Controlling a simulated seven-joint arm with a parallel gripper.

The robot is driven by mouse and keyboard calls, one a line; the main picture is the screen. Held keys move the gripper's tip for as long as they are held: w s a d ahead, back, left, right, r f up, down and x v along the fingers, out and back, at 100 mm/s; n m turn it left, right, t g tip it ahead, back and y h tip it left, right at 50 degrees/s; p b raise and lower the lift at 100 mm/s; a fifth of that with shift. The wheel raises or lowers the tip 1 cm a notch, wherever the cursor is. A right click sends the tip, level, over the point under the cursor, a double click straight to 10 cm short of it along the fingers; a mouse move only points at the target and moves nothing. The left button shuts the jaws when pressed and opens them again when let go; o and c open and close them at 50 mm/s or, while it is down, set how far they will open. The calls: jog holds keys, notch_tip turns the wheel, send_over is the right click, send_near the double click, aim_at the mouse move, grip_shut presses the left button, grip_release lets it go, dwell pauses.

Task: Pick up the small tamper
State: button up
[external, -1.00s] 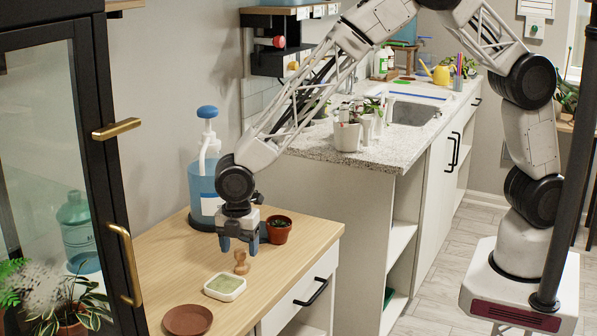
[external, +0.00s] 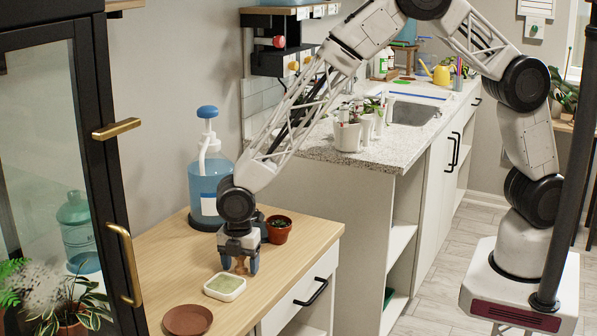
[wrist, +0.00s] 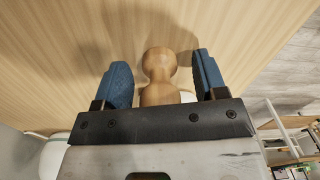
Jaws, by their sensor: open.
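The small tamper (external: 240,266) is a light-brown wooden piece with a rounded knob and a narrow neck. It stands on the wooden counter beside the white dish. My gripper (external: 239,264) is down over it, with blue fingers on either side. In the wrist view the tamper (wrist: 160,72) lies between the two open fingers of my gripper (wrist: 162,80), with a gap on each side. The tamper's lower end is partly hidden by the gripper body.
A white square dish with green content (external: 225,287) sits just in front of the tamper. A terracotta saucer (external: 188,320) lies nearer the front. A glass-door cabinet (external: 62,150) is at left.

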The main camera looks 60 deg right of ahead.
jog(key=c, duration=1)
jog(key=shift+r, duration=0.15)
jog(key=shift+r, duration=0.4)
notch_tip(320, 180, up, 3)
jog(key=shift+f, duration=0.15)
jog(key=s+d+r, duration=0.1)
jog(key=s+d, duration=0.8)
jog(key=s, duration=0.4)
jog(key=shift+d+r, duration=0.1)
